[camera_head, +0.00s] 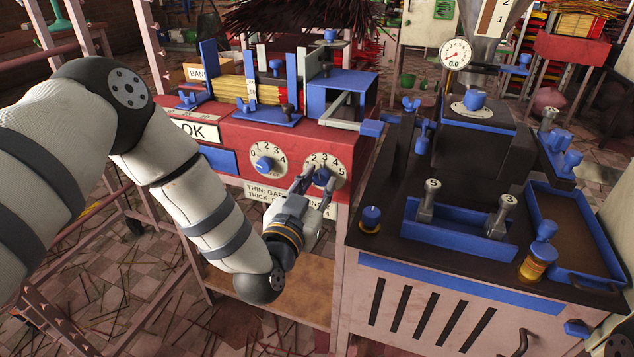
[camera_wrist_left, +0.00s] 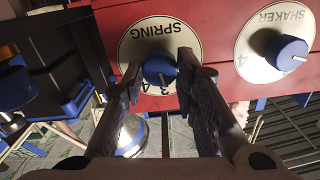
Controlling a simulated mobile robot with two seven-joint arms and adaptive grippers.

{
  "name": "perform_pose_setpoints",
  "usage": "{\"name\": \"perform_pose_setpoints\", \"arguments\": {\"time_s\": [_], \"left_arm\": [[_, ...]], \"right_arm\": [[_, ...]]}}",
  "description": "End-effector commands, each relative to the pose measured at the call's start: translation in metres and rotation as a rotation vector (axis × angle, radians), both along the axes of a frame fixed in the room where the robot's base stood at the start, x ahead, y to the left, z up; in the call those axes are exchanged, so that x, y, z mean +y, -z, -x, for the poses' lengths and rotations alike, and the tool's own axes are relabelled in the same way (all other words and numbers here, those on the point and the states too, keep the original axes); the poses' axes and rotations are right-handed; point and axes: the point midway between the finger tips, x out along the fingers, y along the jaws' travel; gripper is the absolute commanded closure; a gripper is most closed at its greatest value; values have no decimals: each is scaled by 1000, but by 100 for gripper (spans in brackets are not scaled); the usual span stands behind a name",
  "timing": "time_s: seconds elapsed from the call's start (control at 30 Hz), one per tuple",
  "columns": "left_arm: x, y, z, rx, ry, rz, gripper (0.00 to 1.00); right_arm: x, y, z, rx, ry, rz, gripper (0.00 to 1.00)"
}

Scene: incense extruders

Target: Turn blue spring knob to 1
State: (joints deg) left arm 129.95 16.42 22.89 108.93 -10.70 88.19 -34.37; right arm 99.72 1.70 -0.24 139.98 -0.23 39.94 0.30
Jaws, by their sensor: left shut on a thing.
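The fingers hide part of the dial, and I cannot read the knob's setting. My right gripper is not in view.
The shaker dial with its own blue knob (camera_head: 264,164) is close to the left of the spring dial (camera_wrist_left: 288,52). A blue bracket (camera_head: 370,127) and a dark-topped machine (camera_head: 480,170) stand to the right. A blue tray with two numbered handles (camera_head: 460,232) rests on it.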

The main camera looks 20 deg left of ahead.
Motion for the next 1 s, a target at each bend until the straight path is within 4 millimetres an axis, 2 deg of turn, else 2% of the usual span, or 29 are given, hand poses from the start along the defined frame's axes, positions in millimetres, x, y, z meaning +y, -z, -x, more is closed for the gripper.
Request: {"name": "perform_pose_setpoints", "arguments": {"time_s": [0.43, 1.0], "left_arm": [[1, 0, 0, 16, -2, 417, 100], [1, 2, 1, 36, 0, 900, 100]], "right_arm": [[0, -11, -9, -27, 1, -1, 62], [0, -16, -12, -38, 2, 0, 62]]}}
